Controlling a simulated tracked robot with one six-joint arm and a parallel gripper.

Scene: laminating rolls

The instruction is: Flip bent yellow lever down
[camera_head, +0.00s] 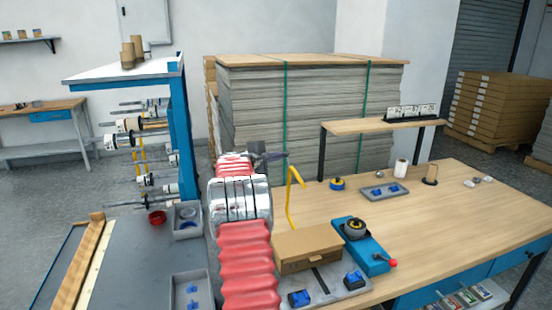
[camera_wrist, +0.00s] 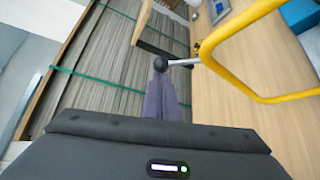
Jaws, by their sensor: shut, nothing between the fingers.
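The bent yellow lever (camera_head: 288,200) stands upright above the bench behind the cardboard box, its upper end bent over. In the wrist view the yellow lever (camera_wrist: 238,25) fills the upper right, with a thin metal rod ending in a dark ball knob (camera_wrist: 160,64). My gripper (camera_head: 286,155) is up by the lever's top, left of it in the head view. In the wrist view its purple-grey fingers (camera_wrist: 167,82) are shut and empty, with the tips right at the ball knob. I cannot tell whether they touch it.
A cardboard box (camera_head: 308,252) sits in front of the lever. A blue device with a red knob (camera_head: 362,246) is to its right. A low wooden shelf (camera_head: 383,127) stands behind on the bench (camera_head: 470,205). A large strapped sheet stack (camera_head: 325,100) is at the back.

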